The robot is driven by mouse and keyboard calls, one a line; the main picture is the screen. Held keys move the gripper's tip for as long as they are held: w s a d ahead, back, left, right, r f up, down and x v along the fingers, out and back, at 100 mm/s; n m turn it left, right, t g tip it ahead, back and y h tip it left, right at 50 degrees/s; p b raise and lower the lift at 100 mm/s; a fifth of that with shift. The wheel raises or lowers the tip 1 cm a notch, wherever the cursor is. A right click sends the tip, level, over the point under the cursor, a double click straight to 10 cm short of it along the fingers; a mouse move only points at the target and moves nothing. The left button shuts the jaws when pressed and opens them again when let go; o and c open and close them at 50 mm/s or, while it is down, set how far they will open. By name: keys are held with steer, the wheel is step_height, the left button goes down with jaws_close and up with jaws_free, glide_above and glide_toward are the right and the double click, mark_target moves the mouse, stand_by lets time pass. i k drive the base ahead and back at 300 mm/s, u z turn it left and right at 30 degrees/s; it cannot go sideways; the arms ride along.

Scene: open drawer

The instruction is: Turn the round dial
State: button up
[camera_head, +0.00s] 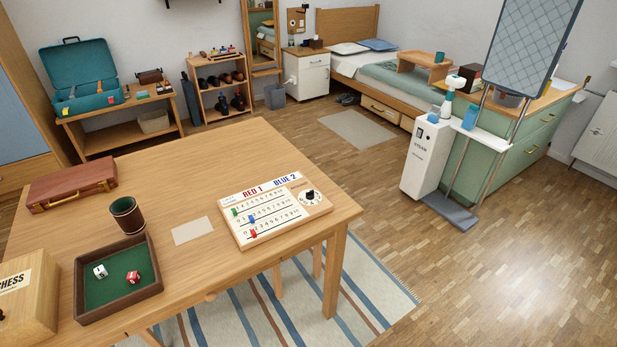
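The round dial (310,195) is a small black knob on a pale round plate. It sits at the right end of a wooden scoreboard (283,222), which lies flat near the right edge of the wooden table. The board is marked RED 1 and BLUE 2 and has rows of numbers with small green, blue and red markers. The knob is too small to tell which way it points. My gripper is not in view, and nothing touches the dial.
The table (175,270) also holds a dice tray (148,287), a dark cup (126,215), a brown case (72,182), a chess box (32,300) and a card (192,231). A steamer (426,158) stands beyond, at right. The floor right of the table is clear.

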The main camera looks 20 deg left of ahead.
mark_target(310, 194)
steer(key=u, duration=0.45)
steer(key=i, duration=0.75)
steer(key=u, duration=0.95)
steer(key=i, duration=0.4)
steer(key=u, duration=0.4)
